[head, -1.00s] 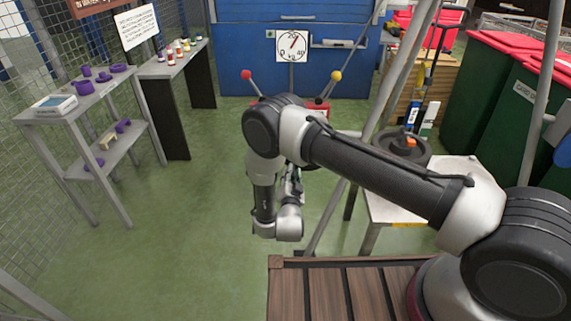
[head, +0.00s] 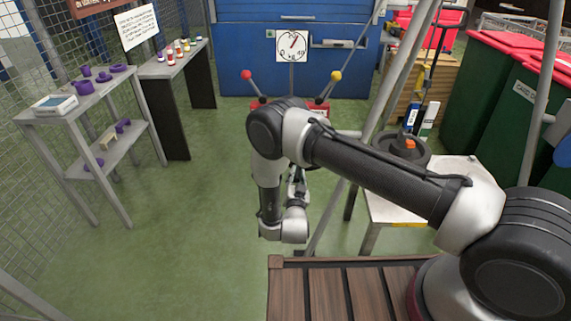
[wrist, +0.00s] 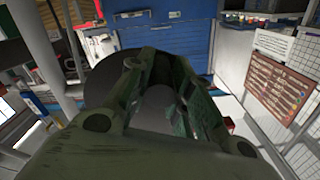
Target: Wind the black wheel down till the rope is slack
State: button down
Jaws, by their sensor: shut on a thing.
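My gripper (wrist: 160,110) fills the middle of the wrist view, its dark green fingers parted around a grey round part. A large dark disc, which looks like the black wheel (wrist: 103,76), shows just behind the fingers. In the head view my wrist hangs low at the centre, and my arm hides most of the fingers and what they hold. A white dial (head: 292,46) with a red needle hangs at the back; the needle tilts a little right of upright. I cannot make out the rope clearly or tell whether it is slack.
A dark round disc with an orange piece (head: 410,144) sits at a white table (head: 400,208) on the right. Slanted grey poles (head: 395,75) stand beside my arm. Shelves (head: 92,100) with purple items stand at left. Green floor (head: 190,225) is clear between.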

jog(key=shift+s+d+f+n, duration=0.1)
jog(key=shift+d+f+n, duration=0.1)
jog(key=shift+d+n, duration=0.35)
jog(key=shift+d+f+n, duration=0.15)
jog(key=shift+d+n, duration=0.35)
jog(key=shift+n, duration=0.05)
jog(key=shift+d, duration=0.1)
jog(key=shift+d+f+n, duration=0.1)
jog(key=shift+d+n, duration=0.7)
jog(key=shift+n, duration=0.4)
jog(key=shift+d, duration=0.1)
jog(key=shift+d+n, duration=0.8)
jog(key=shift+n, duration=0.4)
jog(key=shift+d+r+n, duration=0.25)
jog(key=shift+d+n, duration=0.2)
jog(key=shift+n, duration=0.15)
jog(key=shift+d+r+n, duration=0.2)
jog(key=shift+d+n, duration=0.2)
jog(key=shift+n, duration=0.2)
